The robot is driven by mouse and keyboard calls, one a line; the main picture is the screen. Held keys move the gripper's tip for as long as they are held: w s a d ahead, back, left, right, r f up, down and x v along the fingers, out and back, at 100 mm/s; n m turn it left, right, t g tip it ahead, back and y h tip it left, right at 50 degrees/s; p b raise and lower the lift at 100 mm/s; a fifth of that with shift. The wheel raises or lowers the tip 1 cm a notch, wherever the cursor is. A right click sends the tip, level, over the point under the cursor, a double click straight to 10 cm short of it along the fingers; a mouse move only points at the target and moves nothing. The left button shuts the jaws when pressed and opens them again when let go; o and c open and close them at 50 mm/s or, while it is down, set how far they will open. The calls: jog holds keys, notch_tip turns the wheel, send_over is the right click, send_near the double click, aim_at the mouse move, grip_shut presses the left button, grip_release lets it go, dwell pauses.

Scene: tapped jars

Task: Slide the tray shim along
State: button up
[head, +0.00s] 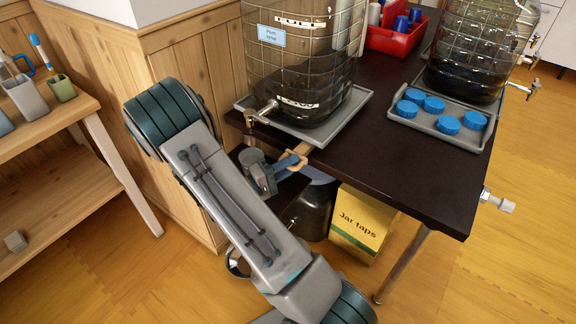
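A large ribbed glass jar (297,65) with a small blue label and a metal tap (264,112) stands on a grey tray (345,119) at the table's near left corner. A light wooden piece (299,147), which looks like the tray shim, shows at the tray's front edge by the table edge. My gripper (293,161) reaches the table's front edge from the left, just below the tap. Its fingertips are at or touching the wooden piece. The fingers are small and partly hidden, so I cannot tell whether they are closed on it.
A dark table (400,165) holds a second jar (467,75), a grey tray with blue lids (448,124) and a red bin (393,38). A wooden shelf (60,175) stands left; floor is clear right.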

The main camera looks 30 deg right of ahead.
jog(key=a+f, duration=0.2)
jog(key=a, duration=1.1)
jog(key=shift+s+a, duration=0.2)
jog(key=shift+a, duration=0.15)
jog(key=s+d+r+m+g+y+p, duration=0.1)
jog(key=s+d+r+g+y+p, duration=0.15)
jog(key=s+r+y+p, duration=0.3)
jog(key=s+d+r+m+g+y+p, duration=0.1)
jog(key=s+r+g+y+p, duration=0.25)
jog(key=r+y, duration=0.4)
jog(key=s+a+r+t+y+p, duration=0.1)
jog(key=r+t+y+p, duration=0.1)
jog(key=r, duration=0.4)
jog(key=s+a+r+n+t+y+p, duration=0.1)
jog(key=s+a+r+t+y+p, duration=0.1)
jog(key=r, duration=0.3)
jog(key=s+a+r+n+t+y+p, duration=0.1)
jog(key=s+r+t+y+p, duration=0.1)
jog(key=r, duration=0.4)
jog(key=shift+s+a+r+t+y+p, duration=0.15)
jog(key=shift+a+r+t+y+p, duration=0.25)
jog(key=shift+t+p, duration=0.6)
